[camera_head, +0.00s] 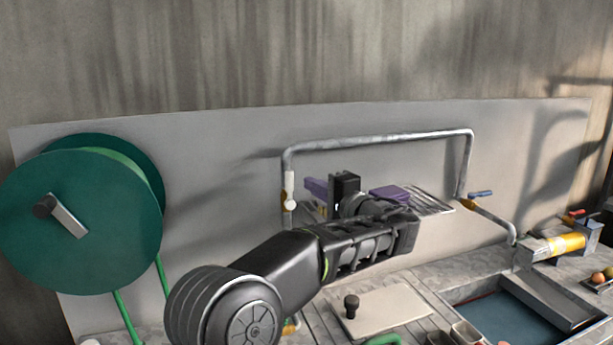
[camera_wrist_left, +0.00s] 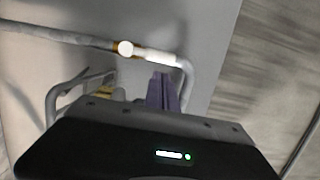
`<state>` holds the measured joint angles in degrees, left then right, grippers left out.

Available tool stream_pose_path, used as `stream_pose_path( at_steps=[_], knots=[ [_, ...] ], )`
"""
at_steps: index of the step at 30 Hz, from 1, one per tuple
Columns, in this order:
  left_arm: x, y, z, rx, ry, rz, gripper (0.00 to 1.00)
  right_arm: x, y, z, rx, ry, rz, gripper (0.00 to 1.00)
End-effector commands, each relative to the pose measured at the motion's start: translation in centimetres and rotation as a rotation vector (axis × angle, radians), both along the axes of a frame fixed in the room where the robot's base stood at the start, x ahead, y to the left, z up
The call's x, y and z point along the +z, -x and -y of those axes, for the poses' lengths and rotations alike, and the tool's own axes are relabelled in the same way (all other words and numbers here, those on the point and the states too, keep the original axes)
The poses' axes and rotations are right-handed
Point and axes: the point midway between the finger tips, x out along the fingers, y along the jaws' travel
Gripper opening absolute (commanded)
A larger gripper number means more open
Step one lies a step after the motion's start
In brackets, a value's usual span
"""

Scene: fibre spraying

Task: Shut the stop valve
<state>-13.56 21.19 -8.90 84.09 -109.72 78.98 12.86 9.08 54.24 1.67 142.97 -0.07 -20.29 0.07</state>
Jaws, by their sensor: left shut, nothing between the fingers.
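The stop valve (camera_head: 290,190) sits on the left upright of the grey wall pipe. It has a white lever lying along the pipe and a round white hub. In the left wrist view the valve (camera_wrist_left: 126,48) shows a brass-coloured body, with the lever pointing toward the pipe's bend. My left gripper (camera_head: 308,184) has purple fingers that are shut and empty, just right of the lever. The fingers (camera_wrist_left: 163,78) also show in the left wrist view, just below the lever; I cannot tell whether they touch it. My wrist hides part of the gripper. My right gripper is out of view.
A blue-handled valve (camera_head: 480,193) is on the pipe's right branch. A wire shelf (camera_head: 432,201) hangs behind my wrist. A green reel (camera_head: 80,220) stands at left. The counter holds a pale board (camera_head: 385,312), a sunken basin (camera_head: 500,318) and a yellow cylinder (camera_head: 562,243).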

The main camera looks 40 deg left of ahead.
Motion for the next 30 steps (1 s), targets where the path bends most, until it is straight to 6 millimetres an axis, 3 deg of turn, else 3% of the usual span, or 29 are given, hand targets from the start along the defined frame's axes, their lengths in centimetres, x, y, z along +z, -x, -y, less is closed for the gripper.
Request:
stream_pose_path(
  at_steps=[7,30],
  knots=[
    [0.1,-1.0,-2.6,-0.001,0.001,-0.001,0.0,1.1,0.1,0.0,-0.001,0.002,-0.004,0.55],
    [0.0,-1.0,-4.0,-0.001,0.028,0.04,0.0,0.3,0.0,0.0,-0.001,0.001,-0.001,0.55]
  ],
)
